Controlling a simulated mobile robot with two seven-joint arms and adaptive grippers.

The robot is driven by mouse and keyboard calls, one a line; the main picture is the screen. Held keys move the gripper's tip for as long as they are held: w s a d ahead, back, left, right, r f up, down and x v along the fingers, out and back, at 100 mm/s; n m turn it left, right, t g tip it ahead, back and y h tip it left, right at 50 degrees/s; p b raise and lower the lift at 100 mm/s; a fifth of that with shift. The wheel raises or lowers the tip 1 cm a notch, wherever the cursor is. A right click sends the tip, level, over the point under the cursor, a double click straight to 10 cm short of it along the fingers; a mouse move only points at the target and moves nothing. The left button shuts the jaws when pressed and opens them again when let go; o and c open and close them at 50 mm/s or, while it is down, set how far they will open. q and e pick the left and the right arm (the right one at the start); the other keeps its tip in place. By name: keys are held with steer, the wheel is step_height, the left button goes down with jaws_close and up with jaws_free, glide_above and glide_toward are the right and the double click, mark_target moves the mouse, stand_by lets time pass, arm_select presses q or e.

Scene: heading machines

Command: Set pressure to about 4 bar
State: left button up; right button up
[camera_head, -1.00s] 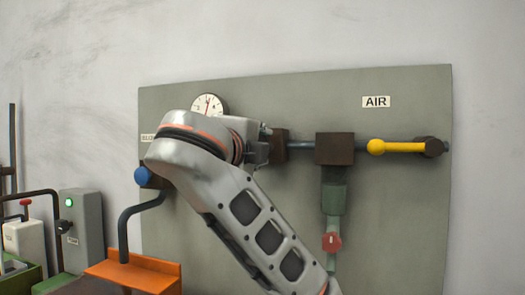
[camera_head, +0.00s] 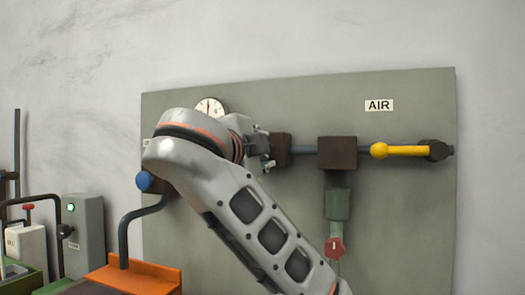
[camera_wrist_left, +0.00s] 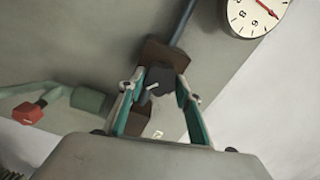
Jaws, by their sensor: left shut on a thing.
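The pressure gauge (camera_head: 209,105) is a white round dial on the grey-green panel, partly hidden behind my arm. Its red needle points roughly upward in the head view, but the value is too small to read. The wrist view shows part of the dial (camera_wrist_left: 256,14) with its red needle. My left gripper (camera_wrist_left: 158,88) is shut on a dark knob (camera_wrist_left: 160,79) with a white mark, in front of a brown block (camera_wrist_left: 165,54) on the pipe. In the head view the left gripper (camera_head: 266,151) is seen side-on beside the brown block. My right gripper is not in view.
A yellow lever (camera_head: 400,150) is on the pipe at right, under the AIR label (camera_head: 379,105). A red valve handle (camera_head: 335,247) hangs below.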

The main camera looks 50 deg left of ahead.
arm_select(q)
steer(key=shift+r, duration=0.1)
steer(key=o, duration=1.1)
steer(key=shift+r, duration=4.95)
